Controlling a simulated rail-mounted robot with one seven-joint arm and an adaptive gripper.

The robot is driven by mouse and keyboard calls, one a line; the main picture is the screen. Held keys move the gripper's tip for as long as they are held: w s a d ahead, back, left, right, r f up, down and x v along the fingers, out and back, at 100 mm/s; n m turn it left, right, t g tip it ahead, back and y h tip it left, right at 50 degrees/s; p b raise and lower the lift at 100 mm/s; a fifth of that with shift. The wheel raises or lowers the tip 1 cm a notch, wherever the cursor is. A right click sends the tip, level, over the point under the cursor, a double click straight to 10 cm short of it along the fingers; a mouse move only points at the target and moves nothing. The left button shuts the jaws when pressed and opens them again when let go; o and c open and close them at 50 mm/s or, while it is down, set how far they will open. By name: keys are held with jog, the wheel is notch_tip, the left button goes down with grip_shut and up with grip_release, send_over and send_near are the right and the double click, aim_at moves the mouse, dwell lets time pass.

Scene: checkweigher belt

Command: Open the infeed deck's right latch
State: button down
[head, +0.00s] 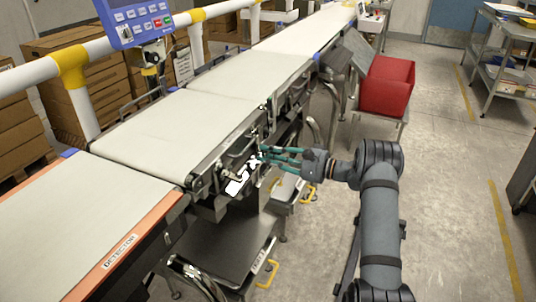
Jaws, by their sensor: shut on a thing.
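The infeed deck appears to be the pale belt section (165,122) in the middle of the line, its metal side frame facing my arm. My gripper (264,153), with teal fingers, reaches in from the right to that side frame, near its far end. Its fingertips are shut on a small part there, which appears to be the right latch. The fingers and clutter of the frame largely hide the latch, and its position cannot be told. White shiny patches show on the frame just below and left of the fingertips.
An orange-edged detector section (95,235) adjoins at the near left. A red bin (388,88) stands behind my arm. A blue control panel (135,20) and white-yellow rail (75,62) are at the far side. Yellow-handled trays (270,272) sit below.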

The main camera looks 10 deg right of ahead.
notch_tip(320, 180, up, 9)
jog(key=d+g+h+p, duration=0.1)
jog(key=g+h+p, duration=0.7)
jog(key=p, duration=2.1)
jog(key=h, duration=0.4)
jog(key=shift+s+d, duration=0.35)
jog(key=shift+s, duration=0.05)
jog(key=shift+g+h+p, duration=0.4)
jog(key=shift+p, duration=0.3)
jog(key=shift+w+a+r, duration=0.15)
jog(key=shift+w, duration=0.05)
jog(key=c, duration=1.8)
grip_release()
jog(key=shift+c, duration=0.2)
jog(key=shift+o, duration=1.3)
jog(key=shift+s+a, duration=0.1)
jog(key=shift+s, duration=0.05)
notch_tip(320, 180, up, 12)
jog(key=s+d, duration=0.1)
jog(key=shift+d, duration=0.25)
